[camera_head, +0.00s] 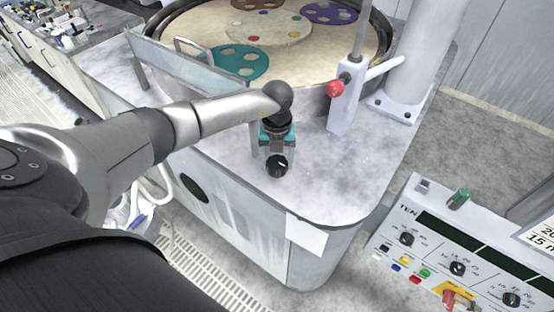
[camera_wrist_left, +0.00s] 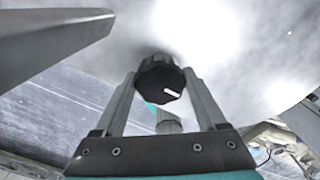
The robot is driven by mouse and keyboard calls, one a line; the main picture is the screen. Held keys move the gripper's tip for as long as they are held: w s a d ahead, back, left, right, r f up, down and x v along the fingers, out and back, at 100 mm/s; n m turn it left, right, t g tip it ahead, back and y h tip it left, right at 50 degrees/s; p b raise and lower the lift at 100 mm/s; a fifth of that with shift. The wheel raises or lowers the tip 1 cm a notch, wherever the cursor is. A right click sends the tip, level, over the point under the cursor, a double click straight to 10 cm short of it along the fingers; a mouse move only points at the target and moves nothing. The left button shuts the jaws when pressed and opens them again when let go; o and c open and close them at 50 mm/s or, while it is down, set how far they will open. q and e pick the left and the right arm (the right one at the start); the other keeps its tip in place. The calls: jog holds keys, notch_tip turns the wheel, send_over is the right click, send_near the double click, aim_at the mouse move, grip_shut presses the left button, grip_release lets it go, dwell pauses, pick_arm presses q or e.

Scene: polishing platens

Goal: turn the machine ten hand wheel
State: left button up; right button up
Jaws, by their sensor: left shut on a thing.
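The hand wheel (camera_head: 277,166) is a black ribbed knob with a white mark, at the front corner of the polishing machine's pale top. It also shows in the left wrist view (camera_wrist_left: 161,78), between the fingertips. My left gripper (camera_head: 276,150) reaches down from above at the end of the arm from the left and is shut on the hand wheel, one finger on each side. The wheel's stem is mostly hidden by the gripper. My right gripper is not in view.
The round platen tub (camera_head: 300,50) with coloured carriers lies behind the gripper. A red-knobbed lever (camera_head: 335,88) stands to its right. A control panel marked TEN (camera_head: 430,250) is at the lower right. A raised splash plate (camera_head: 185,68) stands behind my left forearm.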

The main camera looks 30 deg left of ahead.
aim_at(277, 161)
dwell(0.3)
pick_arm(q)
jog(key=o, duration=1.3)
notch_tip(277, 161, up, 15)
jog(key=shift+r+b, duration=0.15)
jog(key=shift+b, duration=0.45)
